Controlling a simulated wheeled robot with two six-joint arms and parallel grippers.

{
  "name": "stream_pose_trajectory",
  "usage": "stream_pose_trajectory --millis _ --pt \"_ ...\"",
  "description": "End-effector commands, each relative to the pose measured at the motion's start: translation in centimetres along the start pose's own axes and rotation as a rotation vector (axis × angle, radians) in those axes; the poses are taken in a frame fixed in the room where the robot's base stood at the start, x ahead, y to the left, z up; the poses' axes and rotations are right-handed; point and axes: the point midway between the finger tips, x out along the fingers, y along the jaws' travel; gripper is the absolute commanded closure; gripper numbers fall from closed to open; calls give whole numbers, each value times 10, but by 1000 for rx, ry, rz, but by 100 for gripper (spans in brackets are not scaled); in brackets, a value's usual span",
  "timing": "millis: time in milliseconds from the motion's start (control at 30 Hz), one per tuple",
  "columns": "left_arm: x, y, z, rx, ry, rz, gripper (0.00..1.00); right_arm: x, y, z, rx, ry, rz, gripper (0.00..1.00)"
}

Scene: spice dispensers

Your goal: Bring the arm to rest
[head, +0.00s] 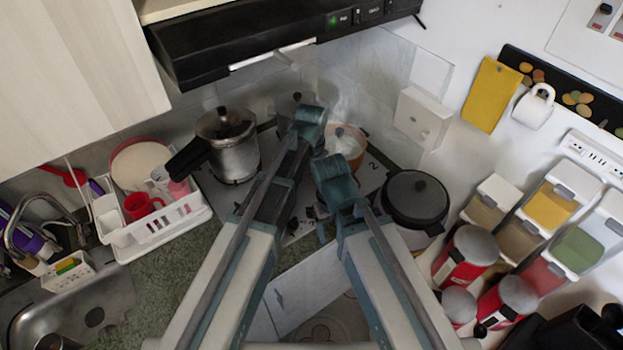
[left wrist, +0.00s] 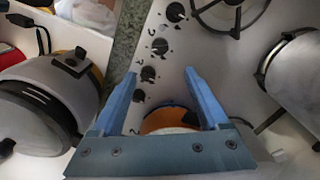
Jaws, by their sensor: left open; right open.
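Both of my arms reach forward side by side from the bottom of the head view. My left gripper (head: 309,122) is the higher one, over the stove at the back. In the left wrist view its two blue fingers (left wrist: 160,78) are spread apart with nothing between them. An orange-rimmed pot (left wrist: 172,121) shows beneath and behind the fingers. My right gripper (head: 338,183) is lower and close to the right of the left arm. Its fingers are mostly hidden in the head view, and no object is seen held there.
A steel pressure cooker (head: 233,152) stands left of the arms. A dark lidded pot (head: 415,200) stands close on the right. A white dish rack (head: 165,225) is at left, red canisters (head: 466,257) and spice dispensers (head: 550,206) at right. A range hood (head: 270,45) hangs above.

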Motion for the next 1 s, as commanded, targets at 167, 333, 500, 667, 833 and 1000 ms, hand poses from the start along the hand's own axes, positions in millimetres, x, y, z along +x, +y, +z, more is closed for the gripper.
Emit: stream_pose_trajectory --millis 167,333,500,667,833,1000 --pt "4 1 5 -1 -1 -2 22 4 0 0 1 0 0 22" --pt "44 10 67 -26 -24 -31 22 44 -2 -2 16 -1 -4 22" --pt "81 17 139 -64 -54 -73 22 82 -4 -4 38 -1 -10 22" --pt "96 19 178 -91 -70 -98 22 98 -6 -5 37 -1 -10 22" --pt "90 17 180 -104 -63 -93 22 90 -8 -5 -11 0 3 22" --pt "90 17 179 -103 -63 -92 22 90 -8 -5 -10 0 3 22"
